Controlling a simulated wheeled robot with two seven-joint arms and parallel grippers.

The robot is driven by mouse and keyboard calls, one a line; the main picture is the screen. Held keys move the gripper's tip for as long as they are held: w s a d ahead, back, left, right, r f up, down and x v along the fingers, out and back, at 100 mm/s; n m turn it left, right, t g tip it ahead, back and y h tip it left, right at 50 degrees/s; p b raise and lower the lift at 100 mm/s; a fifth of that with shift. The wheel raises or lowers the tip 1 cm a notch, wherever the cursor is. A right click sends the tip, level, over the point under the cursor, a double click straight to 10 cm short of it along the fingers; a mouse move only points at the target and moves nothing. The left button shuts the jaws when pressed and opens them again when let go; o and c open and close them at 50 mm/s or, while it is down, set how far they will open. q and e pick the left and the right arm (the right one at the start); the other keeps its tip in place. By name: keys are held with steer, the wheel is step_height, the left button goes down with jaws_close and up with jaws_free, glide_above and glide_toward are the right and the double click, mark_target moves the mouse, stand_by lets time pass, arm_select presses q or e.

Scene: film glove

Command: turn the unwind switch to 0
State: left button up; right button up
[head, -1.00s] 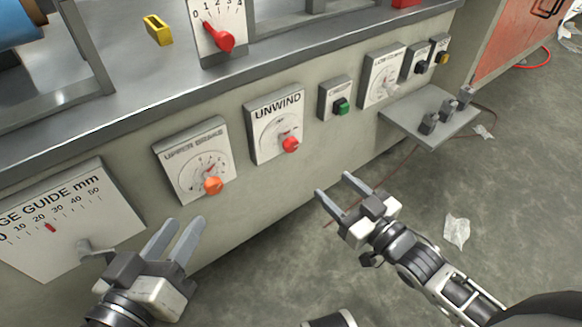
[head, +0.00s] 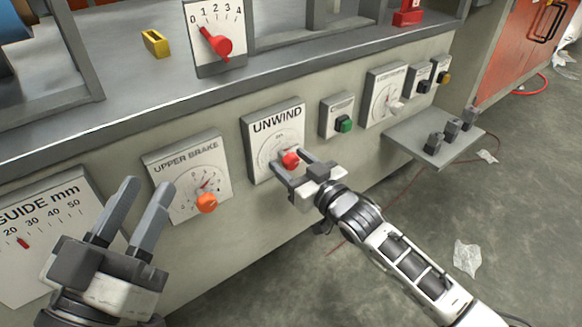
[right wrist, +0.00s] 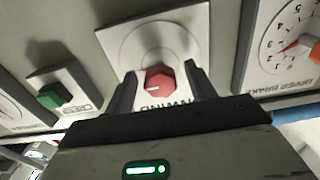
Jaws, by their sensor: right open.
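The unwind switch is a red knob (head: 290,159) on a white dial plate (head: 262,128) marked UNWIND, on the machine's front. In the right wrist view the red knob (right wrist: 160,81) shows a pale pointer mark on its face, and the plate (right wrist: 130,48) fills the middle. My right gripper (head: 292,168) is open at the knob. In the right wrist view its fingers (right wrist: 160,88) stand on either side of the knob; I cannot tell whether they touch it. The numbers on the dial are not readable. My left gripper (head: 143,205) is open and empty, left of the upper brake dial.
The upper brake plate (head: 182,160) with an orange knob (head: 206,202) is left of the unwind plate. A green button (head: 344,124) is to its right. A grey shelf (head: 425,146) with several dark knobs juts out further right. Open floor lies below.

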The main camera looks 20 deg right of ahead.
arm_select(q)
steer(key=shift+r+m, duration=0.3)
arm_select(e)
steer(key=shift+w+a, duration=0.1)
steer(key=shift+w, duration=0.2)
steer(key=c, duration=1)
steer(key=shift+o, duration=0.2)
